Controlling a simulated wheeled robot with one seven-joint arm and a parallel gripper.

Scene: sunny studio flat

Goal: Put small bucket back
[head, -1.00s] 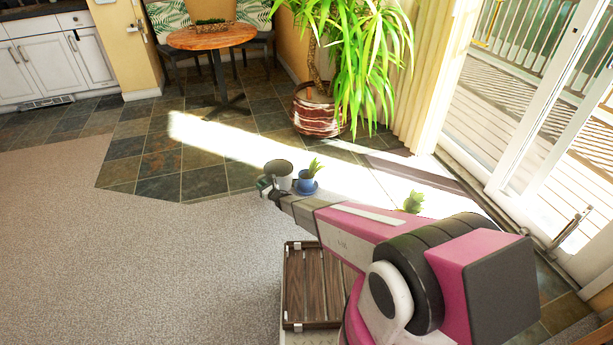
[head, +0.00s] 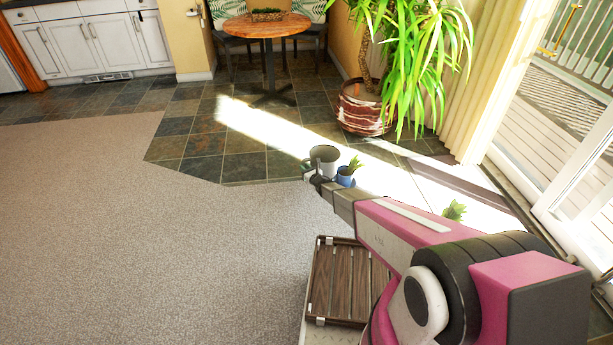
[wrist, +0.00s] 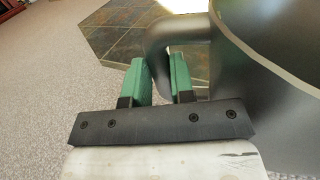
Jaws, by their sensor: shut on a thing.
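The small bucket (head: 325,156) is a pale grey, handled vessel, held out at the far end of my arm in the head view. In the wrist view its dark grey wall (wrist: 237,95) fills the right side, and its looped handle passes by the green fingers. My gripper (wrist: 158,62) is shut on the handle; in the head view the gripper (head: 310,172) shows small at the bucket's left. The bucket looks upright. Its underside and contents are hidden.
A blue pot with a small plant (head: 345,176) shows just right of the bucket. Another small plant (head: 454,210) is partly hidden behind my arm. A large striped pot (head: 362,108), a round wooden table (head: 267,26) and a glass door (head: 560,130) stand beyond. Carpet at left is clear.

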